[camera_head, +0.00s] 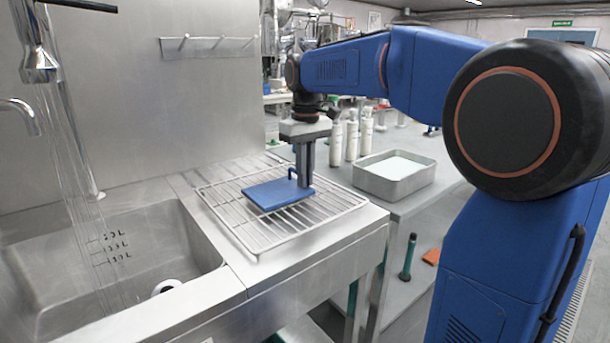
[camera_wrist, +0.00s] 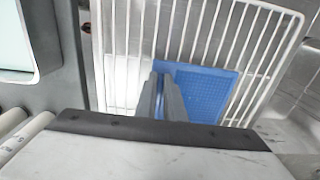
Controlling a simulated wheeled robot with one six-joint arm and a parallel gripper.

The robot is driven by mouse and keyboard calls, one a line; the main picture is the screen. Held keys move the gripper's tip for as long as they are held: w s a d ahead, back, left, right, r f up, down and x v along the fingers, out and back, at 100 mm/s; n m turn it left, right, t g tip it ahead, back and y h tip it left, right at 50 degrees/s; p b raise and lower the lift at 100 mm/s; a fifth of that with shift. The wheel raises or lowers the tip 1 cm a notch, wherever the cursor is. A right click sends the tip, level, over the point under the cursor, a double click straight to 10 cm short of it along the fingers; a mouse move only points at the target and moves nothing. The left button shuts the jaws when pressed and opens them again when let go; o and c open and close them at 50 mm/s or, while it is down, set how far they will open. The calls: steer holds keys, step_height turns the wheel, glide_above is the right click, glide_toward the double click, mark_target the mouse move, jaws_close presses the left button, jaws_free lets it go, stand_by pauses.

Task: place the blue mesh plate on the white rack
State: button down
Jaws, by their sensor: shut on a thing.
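The blue mesh plate (camera_head: 277,194) lies flat at the white wire rack (camera_head: 229,222), over its middle. I cannot tell for sure whether it touches the wires. A small blue handle stands up at its back edge. My gripper (camera_head: 304,183) points straight down at the plate's right side and is shut on the plate. In the wrist view the plate (camera_wrist: 207,92) shows beyond the two fingers (camera_wrist: 168,95), with the rack's bars (camera_wrist: 262,75) around it.
A steel sink (camera_head: 120,262) with running water is at the left. A metal tray (camera_head: 394,181) and several white bottles (camera_head: 352,138) stand on the lower table at the right. A hook rail (camera_head: 205,46) is on the back wall. The steel counter (camera_head: 318,250) ends in front of the rack.

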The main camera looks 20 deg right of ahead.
steer(key=c, duration=1.9)
jaws_free()
steer(key=shift+f, duration=0.1)
steer(key=shift+o, duration=0.2)
step_height(320, 180, up, 12)
steer(key=shift+s+d, duration=0.1)
